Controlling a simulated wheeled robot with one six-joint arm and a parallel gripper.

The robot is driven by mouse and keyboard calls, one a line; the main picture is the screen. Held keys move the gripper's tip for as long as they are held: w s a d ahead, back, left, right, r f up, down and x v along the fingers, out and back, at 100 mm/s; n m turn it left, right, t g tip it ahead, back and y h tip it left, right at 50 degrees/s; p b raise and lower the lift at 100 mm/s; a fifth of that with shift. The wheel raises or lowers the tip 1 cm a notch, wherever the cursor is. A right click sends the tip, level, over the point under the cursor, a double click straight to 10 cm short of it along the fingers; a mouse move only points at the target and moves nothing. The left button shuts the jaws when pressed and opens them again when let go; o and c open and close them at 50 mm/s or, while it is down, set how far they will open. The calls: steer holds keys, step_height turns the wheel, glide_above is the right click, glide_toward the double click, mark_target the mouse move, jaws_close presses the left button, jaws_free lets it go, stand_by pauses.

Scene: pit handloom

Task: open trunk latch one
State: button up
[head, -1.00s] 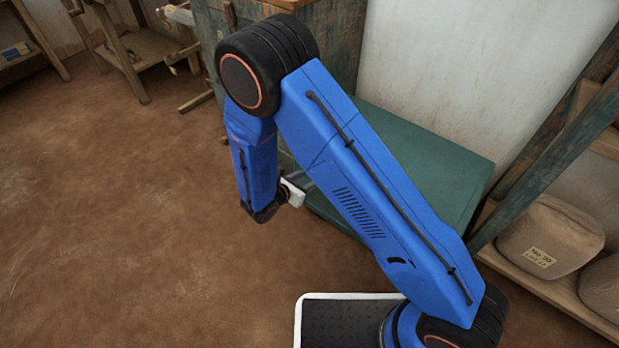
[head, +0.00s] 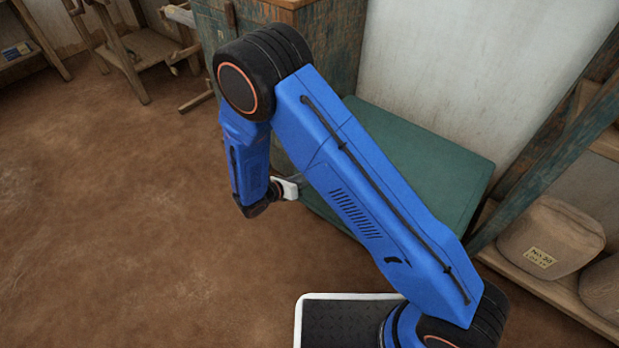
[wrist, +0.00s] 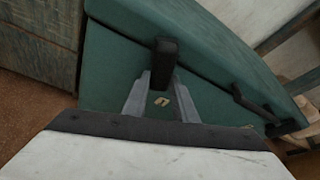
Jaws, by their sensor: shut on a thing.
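The green trunk (head: 440,165) stands by the wall behind my arm, its lid lying flat. Its front fills much of the wrist view (wrist: 115,70). A dark latch (wrist: 164,56) stands out from the front near the lid seam, and my gripper (wrist: 162,82) is shut on it with its grey fingers on either side. A small yellowish mark (wrist: 160,101), seemingly a numeral, shows on the trunk front between the fingers. A second dark latch (wrist: 255,104) is farther right, apart from my gripper. In the head view the fingers and latches are hidden or too small to tell.
A weathered wooden cabinet (head: 335,50) stands beside the trunk. At right, a wooden shelf (head: 555,290) holds tan sacks (head: 550,238). A wooden frame or bench (head: 140,50) stands at the far left. The brown floor (head: 110,210) at left is clear.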

steer(key=n+h, duration=0.1)
steer(key=n, duration=0.1)
steer(key=n+g+h, duration=0.1)
steer(key=n, duration=0.1)
steer(key=shift+w+a+f+h, duration=0.15)
steer(key=shift+a+h, duration=0.05)
steer(key=shift+h, duration=0.1)
stand_by(0.4)
steer(key=o, duration=1)
steer(key=shift+o, duration=0.2)
steer(key=shift+a, duration=0.1)
steer(key=v, duration=1.7)
steer(key=shift+a+f, duration=0.1)
